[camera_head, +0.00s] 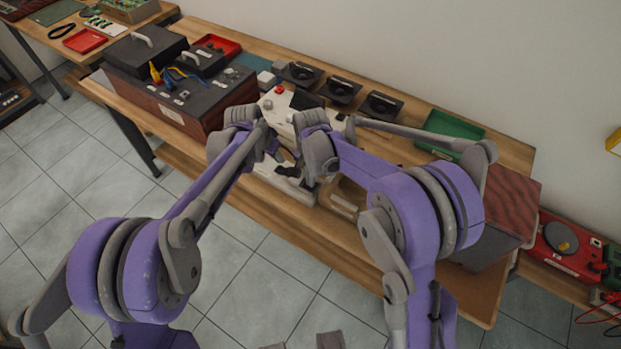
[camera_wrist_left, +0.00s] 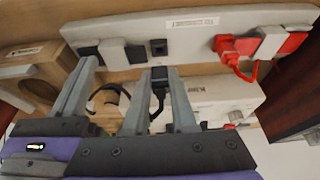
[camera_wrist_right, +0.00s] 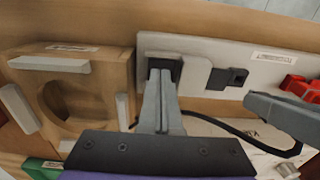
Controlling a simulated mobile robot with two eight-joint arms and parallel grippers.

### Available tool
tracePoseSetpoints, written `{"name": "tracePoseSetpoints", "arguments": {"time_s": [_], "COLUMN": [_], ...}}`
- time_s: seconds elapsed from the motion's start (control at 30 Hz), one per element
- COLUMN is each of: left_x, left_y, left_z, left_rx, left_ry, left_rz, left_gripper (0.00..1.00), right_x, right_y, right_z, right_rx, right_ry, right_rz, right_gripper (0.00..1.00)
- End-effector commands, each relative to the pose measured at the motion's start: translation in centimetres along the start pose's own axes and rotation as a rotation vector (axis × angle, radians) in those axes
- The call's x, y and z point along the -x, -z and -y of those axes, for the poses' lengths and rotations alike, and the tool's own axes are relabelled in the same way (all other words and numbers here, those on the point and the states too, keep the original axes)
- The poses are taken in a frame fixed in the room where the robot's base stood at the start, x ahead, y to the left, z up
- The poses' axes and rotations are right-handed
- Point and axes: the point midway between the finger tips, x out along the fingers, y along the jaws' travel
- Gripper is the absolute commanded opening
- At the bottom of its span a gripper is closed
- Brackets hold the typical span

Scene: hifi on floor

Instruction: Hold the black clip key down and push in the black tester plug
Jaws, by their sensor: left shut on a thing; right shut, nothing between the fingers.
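The pale tester panel (camera_wrist_left: 195,32) carries a black clip key (camera_wrist_left: 88,51), a grey key (camera_wrist_left: 113,51) and a square black socket (camera_wrist_left: 158,46). My left gripper (camera_wrist_left: 159,90) is shut on the black tester plug (camera_wrist_left: 159,80), which has a black cable. In the left wrist view the plug is just short of the socket, with a small gap between them. My right gripper (camera_wrist_right: 161,75) is shut and empty, its fingertips against the black clip key. In the right wrist view the socket (camera_wrist_right: 237,76) is clear, and the plug is hidden behind a left finger. Both grippers show poorly in the head view.
A red plug and red key (camera_wrist_left: 236,46) sit further along the panel. A wooden block with a round hole (camera_wrist_right: 75,95) stands beside it. Speaker units (camera_head: 340,88) and a green tray (camera_head: 449,132) are behind on the bench. A large dark box (camera_head: 185,95) stands left.

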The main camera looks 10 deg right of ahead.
Motion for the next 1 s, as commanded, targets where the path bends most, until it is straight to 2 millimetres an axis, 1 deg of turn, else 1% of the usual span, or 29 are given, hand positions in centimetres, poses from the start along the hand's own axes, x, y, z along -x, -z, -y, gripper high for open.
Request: {"name": "tracePoseSetpoints", "arguments": {"time_s": [0.03, 1.0], "left_x": [-0.3, -1.6], "left_y": [-0.2, -0.7], "left_z": [0.0, -0.1], "left_rx": [0.000, 0.000], "left_ry": [-0.001, -0.001], "left_rz": [0.001, 0.001], "left_gripper": [0.00, 0.00], "right_x": [-0.6, -0.6], "right_y": [-0.3, -0.3], "right_z": [-0.1, -0.1], "right_rx": [0.001, 0.001], "right_ry": [-0.003, -0.002], "right_rz": [0.006, 0.006], "right_gripper": [0.00, 0.00]}}
